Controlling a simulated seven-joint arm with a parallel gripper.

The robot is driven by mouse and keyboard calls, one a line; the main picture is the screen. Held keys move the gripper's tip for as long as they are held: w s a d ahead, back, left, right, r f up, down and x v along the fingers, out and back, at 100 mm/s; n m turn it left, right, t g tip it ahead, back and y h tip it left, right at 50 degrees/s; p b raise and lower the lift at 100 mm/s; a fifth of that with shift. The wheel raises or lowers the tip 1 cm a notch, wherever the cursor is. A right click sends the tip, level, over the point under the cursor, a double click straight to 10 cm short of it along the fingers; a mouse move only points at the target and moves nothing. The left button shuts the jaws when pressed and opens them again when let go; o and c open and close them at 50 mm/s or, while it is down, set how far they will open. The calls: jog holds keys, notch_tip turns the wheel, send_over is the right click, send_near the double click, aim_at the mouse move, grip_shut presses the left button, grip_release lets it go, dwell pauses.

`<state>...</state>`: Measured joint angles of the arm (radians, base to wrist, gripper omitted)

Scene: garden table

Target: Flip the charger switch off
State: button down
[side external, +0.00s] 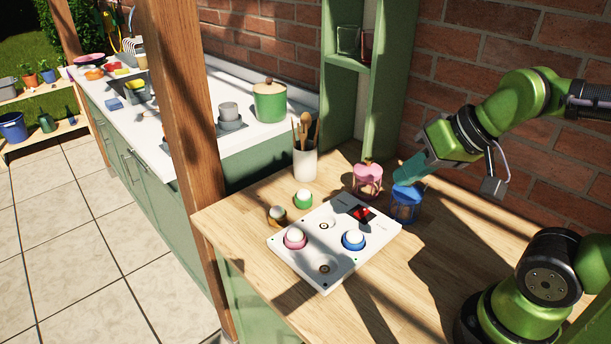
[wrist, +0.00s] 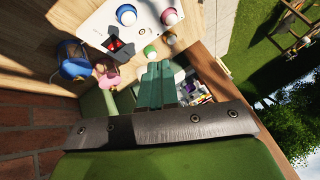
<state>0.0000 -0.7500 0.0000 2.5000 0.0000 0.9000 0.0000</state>
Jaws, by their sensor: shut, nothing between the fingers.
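The charger is a white board (side external: 318,273) lying on the wooden counter. Its red switch (side external: 362,214) sits in a dark plate near the board's back right edge; it also shows in the wrist view (wrist: 117,44). I cannot tell which way the switch is tipped. A pink holder (side external: 294,239) and a blue holder (side external: 353,241), each with a white ball, sit on the board. My gripper (side external: 399,180) has teal fingers, closed together and empty. It is behind and right of the switch, apart from it, over or close to a blue lantern-like container (side external: 405,205).
A pink container (side external: 367,180) stands beside the blue one, close to my fingers. A utensil pot (side external: 305,160), a green holder (side external: 303,199) and an orange-brown holder (side external: 277,215) stand behind the board. A wooden post (side external: 187,120) rises at the left.

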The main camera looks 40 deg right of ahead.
jog(key=n+g+h, duration=0.3)
jog(key=n+g, duration=0.1)
jog(key=g, duration=0.3)
send_over(364, 209)
jog(key=a, duration=0.2)
notch_tip(364, 209, down, 7)
jog(key=f, duration=0.4)
jog(key=d+f, duration=0.1)
jog(key=f, duration=0.8)
jog(key=shift+d+f, duration=0.3)
jog(key=shift+f, duration=0.1)
jog(key=shift+f, duration=0.1)
